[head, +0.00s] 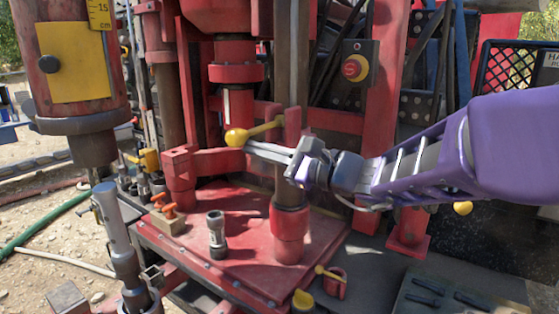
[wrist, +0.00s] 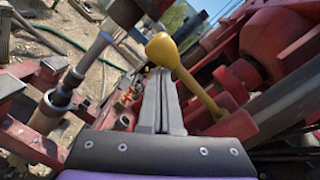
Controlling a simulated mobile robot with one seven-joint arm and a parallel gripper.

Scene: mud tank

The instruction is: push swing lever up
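The swing lever (head: 262,128) is a yellow rod with a round yellow knob at its left end, fixed to the red rig at its right end. It tilts slightly, with the knob lower. My gripper (head: 250,147) reaches in from the right, its grey fingers just below the knob and rod. In the wrist view, the fingers (wrist: 160,76) lie together with nothing between them. The lever (wrist: 190,80) is beside them on the right there, knob near the fingertips. I cannot tell whether they touch.
A red post stands behind my gripper. A red platform (head: 240,260) below holds a grey fitting (head: 216,232) and orange-handled valves (head: 166,206). A red-and-yellow emergency stop (head: 355,68) is behind, right. A grey pipe (head: 115,225) stands at front left.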

